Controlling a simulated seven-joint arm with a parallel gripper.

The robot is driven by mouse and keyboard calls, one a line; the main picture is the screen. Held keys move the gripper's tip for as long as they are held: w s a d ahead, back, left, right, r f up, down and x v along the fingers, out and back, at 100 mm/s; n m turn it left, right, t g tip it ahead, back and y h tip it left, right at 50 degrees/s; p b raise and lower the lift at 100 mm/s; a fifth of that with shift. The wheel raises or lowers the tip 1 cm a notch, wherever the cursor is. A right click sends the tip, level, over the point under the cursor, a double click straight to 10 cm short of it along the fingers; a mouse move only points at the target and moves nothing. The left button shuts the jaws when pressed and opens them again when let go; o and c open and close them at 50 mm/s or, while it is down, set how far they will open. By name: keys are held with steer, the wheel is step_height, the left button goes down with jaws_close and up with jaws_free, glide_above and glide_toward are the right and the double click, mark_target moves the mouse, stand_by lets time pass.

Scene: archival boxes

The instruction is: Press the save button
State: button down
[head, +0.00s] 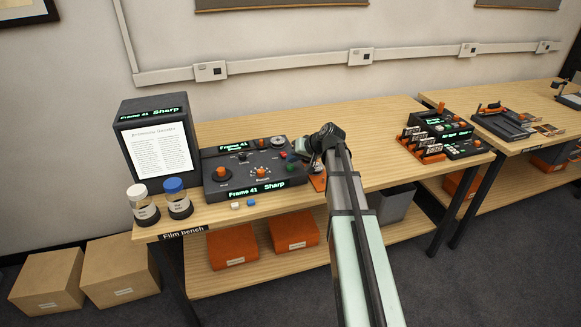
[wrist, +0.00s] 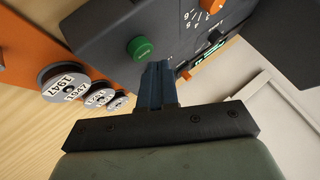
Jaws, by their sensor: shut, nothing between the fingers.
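The film console (head: 215,180) stands on the bench, dark grey with knobs, dials and lit strips reading "Frame 41 Sharp". A round green button (wrist: 141,48) stands up from its panel in the wrist view; its small label is too blurred to read surely. It also shows in the head view (head: 291,168). In the head view my gripper (head: 297,150) is over the console's right end, partly hidden by my arm.
A monitor (head: 155,150) showing a text page stands left of the console. Two capped jars (head: 143,208) sit at the bench's front left. Labelled reels (wrist: 62,84) lie on an orange base beside the console. More devices (head: 450,135) stand at the bench's right end.

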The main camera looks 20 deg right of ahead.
mark_target(293, 167)
steer(key=shift+f, duration=0.75)
stand_by(0.8)
steer(key=shift+r, duration=0.9)
steer(key=shift+r, duration=0.1)
steer(key=shift+r, duration=2.4)
